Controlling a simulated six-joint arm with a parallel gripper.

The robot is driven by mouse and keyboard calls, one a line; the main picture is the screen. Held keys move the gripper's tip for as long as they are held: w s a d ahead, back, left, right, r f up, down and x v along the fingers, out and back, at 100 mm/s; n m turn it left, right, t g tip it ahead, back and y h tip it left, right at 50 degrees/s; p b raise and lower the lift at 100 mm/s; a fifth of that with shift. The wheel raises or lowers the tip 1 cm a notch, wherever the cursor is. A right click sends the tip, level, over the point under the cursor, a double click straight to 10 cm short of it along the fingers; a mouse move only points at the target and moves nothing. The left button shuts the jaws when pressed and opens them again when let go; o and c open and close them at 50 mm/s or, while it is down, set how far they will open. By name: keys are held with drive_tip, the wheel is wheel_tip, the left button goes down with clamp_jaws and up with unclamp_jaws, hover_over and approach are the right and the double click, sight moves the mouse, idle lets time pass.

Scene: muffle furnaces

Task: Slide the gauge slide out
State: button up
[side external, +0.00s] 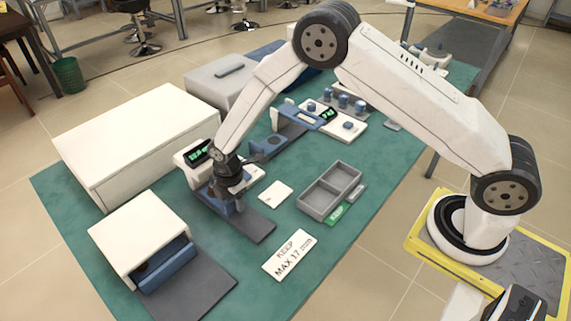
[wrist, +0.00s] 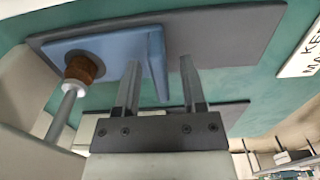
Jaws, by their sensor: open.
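The blue gauge slide (wrist: 110,45) lies on a dark grey plate (wrist: 225,35) in the wrist view. A brown cylinder (wrist: 84,68) sits on it, with the gauge's pale plunger (wrist: 66,105) at the cylinder. The slide's upright blue end plate (wrist: 157,60) stands between my open gripper's fingers (wrist: 160,62), with a visible gap on the right side. In the side view my gripper (side external: 238,204) is low over the slide, in front of the gauge with a green display (side external: 197,155). My gripper hides much of the slide there.
A white furnace with a blue drawer (side external: 165,268) stands at the front left, a large white box (side external: 135,140) behind it. A grey two-part tray (side external: 330,190), a white card (side external: 275,194) and a "KEEP MAX 17 mm" sign (side external: 289,254) lie to the right. Another display device (side external: 330,116) stands behind.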

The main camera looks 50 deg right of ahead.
clamp_jaws()
idle(1.4)
